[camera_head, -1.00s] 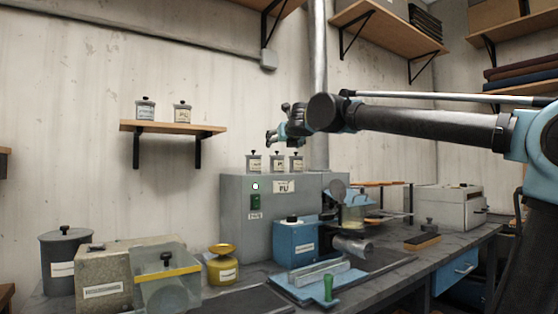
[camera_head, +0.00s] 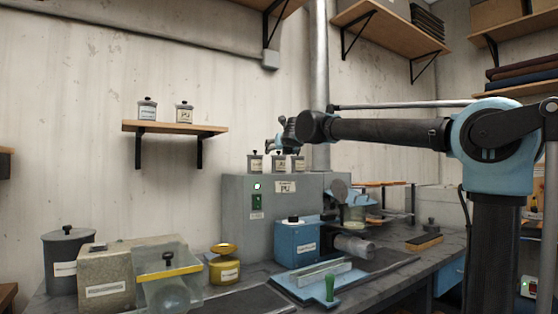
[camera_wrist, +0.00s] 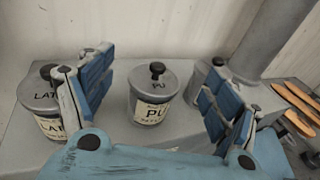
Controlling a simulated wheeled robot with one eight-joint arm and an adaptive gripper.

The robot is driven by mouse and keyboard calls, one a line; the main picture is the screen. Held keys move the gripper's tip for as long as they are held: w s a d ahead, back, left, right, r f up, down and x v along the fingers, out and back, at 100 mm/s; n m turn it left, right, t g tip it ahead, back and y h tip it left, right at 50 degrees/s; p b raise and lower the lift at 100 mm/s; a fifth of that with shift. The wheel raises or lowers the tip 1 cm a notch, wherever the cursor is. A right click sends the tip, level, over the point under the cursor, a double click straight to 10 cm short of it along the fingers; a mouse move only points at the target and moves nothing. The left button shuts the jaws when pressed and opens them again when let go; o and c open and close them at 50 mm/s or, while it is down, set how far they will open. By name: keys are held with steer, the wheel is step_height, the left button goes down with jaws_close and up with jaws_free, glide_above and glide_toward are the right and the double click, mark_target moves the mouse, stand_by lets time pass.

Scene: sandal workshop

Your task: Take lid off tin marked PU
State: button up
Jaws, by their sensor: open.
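A grey tin marked PU (camera_wrist: 152,112) stands upright in the middle of the wrist view, its lid (camera_wrist: 155,80) on and a black knob on top. In the head view it appears to be the middle tin (camera_head: 279,164) of three on the grey machine. My gripper (camera_wrist: 160,68) is open and empty, one blue-padded finger on each side of this tin's lid in the picture, apart from it. In the head view my gripper (camera_head: 279,147) is just above the tins; the exact height gap is hard to tell.
A tin marked LAT (camera_wrist: 47,100) stands left of the PU tin; another tin (camera_wrist: 205,72) is partly hidden behind the right finger. A pipe (camera_wrist: 272,35) rises behind. Another PU tin (camera_head: 184,113) is on the wall shelf (camera_head: 160,126). The machine (camera_head: 235,190) also bears a PU label.

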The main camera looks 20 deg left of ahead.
steer(key=x, duration=0.5)
steer(key=shift+d+f, duration=0.1)
steer(key=c, duration=0.9)
